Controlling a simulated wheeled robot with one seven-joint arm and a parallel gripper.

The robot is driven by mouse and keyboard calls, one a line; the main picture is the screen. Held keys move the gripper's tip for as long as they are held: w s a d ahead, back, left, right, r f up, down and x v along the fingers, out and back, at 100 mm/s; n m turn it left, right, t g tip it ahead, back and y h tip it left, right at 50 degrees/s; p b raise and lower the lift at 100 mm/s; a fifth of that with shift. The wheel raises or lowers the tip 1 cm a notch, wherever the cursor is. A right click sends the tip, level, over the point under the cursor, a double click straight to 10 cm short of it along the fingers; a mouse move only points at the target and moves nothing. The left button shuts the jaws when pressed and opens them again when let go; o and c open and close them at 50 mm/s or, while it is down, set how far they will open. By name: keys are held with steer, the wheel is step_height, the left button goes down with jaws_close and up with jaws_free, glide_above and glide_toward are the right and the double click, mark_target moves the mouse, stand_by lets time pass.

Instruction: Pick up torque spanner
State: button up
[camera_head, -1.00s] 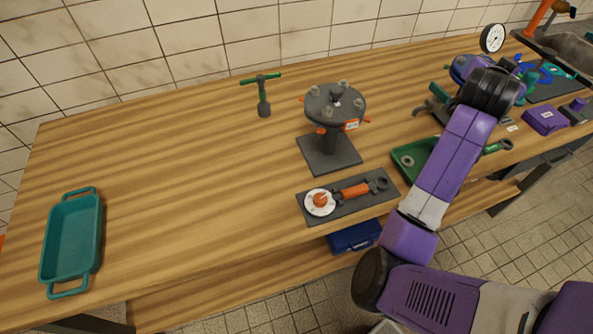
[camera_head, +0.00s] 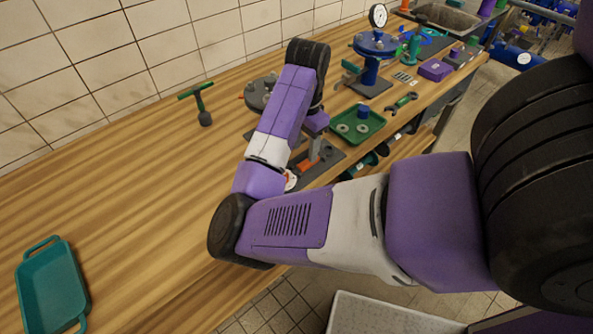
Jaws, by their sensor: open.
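The torque spanner (camera_head: 306,164), with an orange handle and dark ends, lies on a dark grey mat (camera_head: 333,165) near the front edge of the workbench. My arm hides much of it and of the white dial beside it. My gripper (camera_head: 315,149) points down over the spanner from behind my forearm. Only part of its pale fingers shows, and it is open. I cannot tell whether the fingers are around the handle or just above it.
A flanged grey stand (camera_head: 260,94) is partly behind my arm. A green tray (camera_head: 358,126) with rings and a blue piece is to the right, with a green spanner (camera_head: 402,102) past it. A green T-handle tool (camera_head: 203,108) and teal tray (camera_head: 50,285) are left. The bench's left middle is clear.

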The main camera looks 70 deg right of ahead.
mark_target(303, 164)
steer(key=shift+w+d+f+p, duration=0.1)
steer(key=shift+d+f+p, duration=0.1)
steer(key=shift+f, duration=1.55)
steer(key=shift+w+d+f+p, duration=0.1)
steer(key=shift+d+f+p, duration=0.1)
steer(key=shift+f, duration=1.55)
jaws_close()
